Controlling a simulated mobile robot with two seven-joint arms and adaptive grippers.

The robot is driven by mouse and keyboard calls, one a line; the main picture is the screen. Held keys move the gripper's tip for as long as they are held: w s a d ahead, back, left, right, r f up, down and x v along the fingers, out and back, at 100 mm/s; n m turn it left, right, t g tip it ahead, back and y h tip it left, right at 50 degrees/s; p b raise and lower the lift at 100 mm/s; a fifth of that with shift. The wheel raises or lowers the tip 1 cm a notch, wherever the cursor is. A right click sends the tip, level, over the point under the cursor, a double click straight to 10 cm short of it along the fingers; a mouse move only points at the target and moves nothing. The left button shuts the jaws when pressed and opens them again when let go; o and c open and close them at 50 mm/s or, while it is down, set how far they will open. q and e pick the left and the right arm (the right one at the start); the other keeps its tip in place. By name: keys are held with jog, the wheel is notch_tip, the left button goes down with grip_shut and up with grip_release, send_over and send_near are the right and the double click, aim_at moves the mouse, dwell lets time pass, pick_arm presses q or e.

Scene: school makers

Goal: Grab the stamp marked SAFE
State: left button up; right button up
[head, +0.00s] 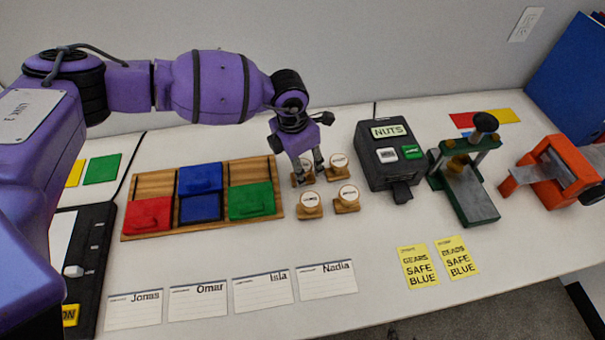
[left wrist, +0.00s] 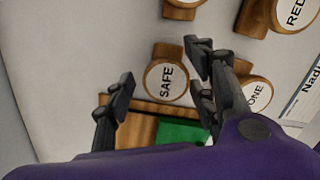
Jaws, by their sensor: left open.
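The stamp marked SAFE (left wrist: 166,82) has a round wooden body with a white label face, and its lettering is readable in the left wrist view. In the head view it matches the back-left stamp (head: 301,180) of a small group, partly hidden by my gripper. My left gripper (head: 308,166) is open and hangs over that stamp. In the left wrist view its fingers (left wrist: 160,86) appear on either side of the SAFE stamp, with gaps and nothing held. I cannot tell the height left between fingertips and stamp. My right gripper is not in view.
A wooden tray (head: 162,183) with coloured pads lies left, a black NUTS box (head: 385,150) right. Name cards (head: 263,291) lie in front.

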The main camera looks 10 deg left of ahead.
pick_arm(q)
jog(key=shift+f, duration=0.5)
jog(key=c, duration=1.2)
